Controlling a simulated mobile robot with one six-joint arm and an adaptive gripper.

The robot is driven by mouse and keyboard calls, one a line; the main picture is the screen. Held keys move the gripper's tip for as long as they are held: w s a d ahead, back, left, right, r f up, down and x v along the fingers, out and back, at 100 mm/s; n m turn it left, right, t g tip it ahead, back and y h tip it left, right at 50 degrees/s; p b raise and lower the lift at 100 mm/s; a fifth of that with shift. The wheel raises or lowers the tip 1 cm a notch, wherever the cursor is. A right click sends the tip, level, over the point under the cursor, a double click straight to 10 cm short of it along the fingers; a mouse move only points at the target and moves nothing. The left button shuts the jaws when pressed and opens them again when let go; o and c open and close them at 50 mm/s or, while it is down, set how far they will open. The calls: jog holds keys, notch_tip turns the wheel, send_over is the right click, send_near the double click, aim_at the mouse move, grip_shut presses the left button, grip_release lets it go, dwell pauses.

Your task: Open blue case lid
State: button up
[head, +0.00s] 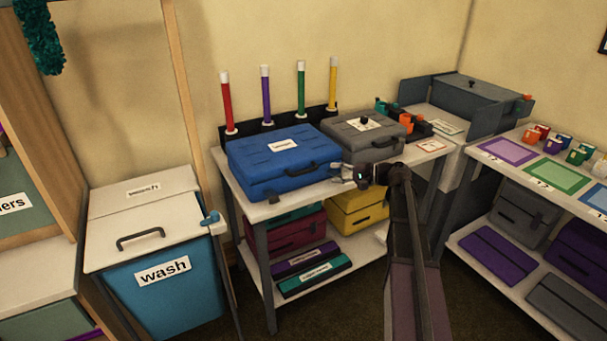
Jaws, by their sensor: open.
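The blue case (262,175) lies on the white top of the middle table, with its lid shut. It has a white label (283,145) on top and a dark handle (299,168) on its front side. My gripper (350,174) is open at the case's right front corner, just right of the handle. The picture is too small to tell whether a finger touches the case.
A grey case (361,142) stands close behind my gripper, to the right of the blue case. Coloured sticks on a dark rack (280,133) stand behind. The teal wash bin (165,285) is at left. A shelf with coloured mats (507,151) is at right.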

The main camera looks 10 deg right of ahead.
aim_at(303, 173)
jog(key=b+x, duration=0.1)
jog(key=x, duration=0.9)
jog(key=shift+w+a, duration=0.15)
jog(key=shift+a, duration=0.1)
grip_shut()
jog(key=shift+a, duration=0.3)
jog(key=shift+d, duration=0.15)
